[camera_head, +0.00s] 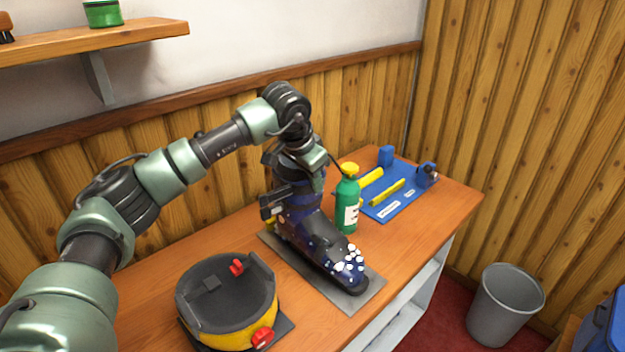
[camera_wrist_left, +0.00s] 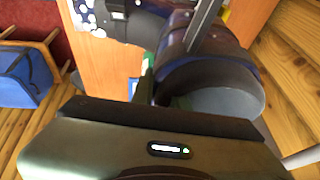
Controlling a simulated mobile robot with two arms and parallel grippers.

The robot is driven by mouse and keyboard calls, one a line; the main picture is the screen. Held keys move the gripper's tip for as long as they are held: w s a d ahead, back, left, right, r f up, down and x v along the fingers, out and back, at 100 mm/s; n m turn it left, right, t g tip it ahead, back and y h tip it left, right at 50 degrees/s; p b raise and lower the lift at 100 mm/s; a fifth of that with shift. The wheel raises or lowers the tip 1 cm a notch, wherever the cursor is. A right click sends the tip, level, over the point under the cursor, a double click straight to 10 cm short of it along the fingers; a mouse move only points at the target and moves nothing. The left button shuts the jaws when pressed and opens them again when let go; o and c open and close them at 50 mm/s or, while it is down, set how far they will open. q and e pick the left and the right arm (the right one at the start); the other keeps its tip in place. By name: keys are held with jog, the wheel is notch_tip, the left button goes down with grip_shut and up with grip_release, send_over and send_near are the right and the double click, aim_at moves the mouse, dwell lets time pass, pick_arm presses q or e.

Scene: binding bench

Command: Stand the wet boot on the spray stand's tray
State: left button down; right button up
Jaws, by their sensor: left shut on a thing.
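The wet boot (camera_head: 318,240) is dark navy and black, with white and blue drops on its toe. It is upright over the grey flat plate (camera_head: 362,300), which looks like the tray, with its toe towards the front right. I cannot tell whether the sole touches the plate. My left gripper (camera_head: 290,182) is shut on the boot's upper part, and the arm hides some of the shaft. The boot (camera_wrist_left: 200,72) fills the upper middle of the left wrist view, its dotted toe at the upper left. My right gripper is not in view.
A green bottle (camera_head: 347,205) with a yellow cap stands close behind the boot. A yellow and black round device (camera_head: 228,300) with red knobs stands front left. A blue board (camera_head: 402,200) with yellow strips lies back right. A grey bin (camera_head: 505,305) stands on the floor.

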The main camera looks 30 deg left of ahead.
aim_at(305, 174)
pick_arm(q)
jog(key=c, duration=1.3)
grip_release()
jog(key=shift+s+f, duration=0.15)
jog(key=shift+f, duration=0.15)
jog(key=shift+s+r+b, duration=0.1)
jog(key=shift+r+b, duration=0.2)
jog(key=shift+r, duration=0.2)
jog(key=b+v, duration=0.1)
jog(key=v, duration=0.6)
jog(key=shift+r, duration=0.15)
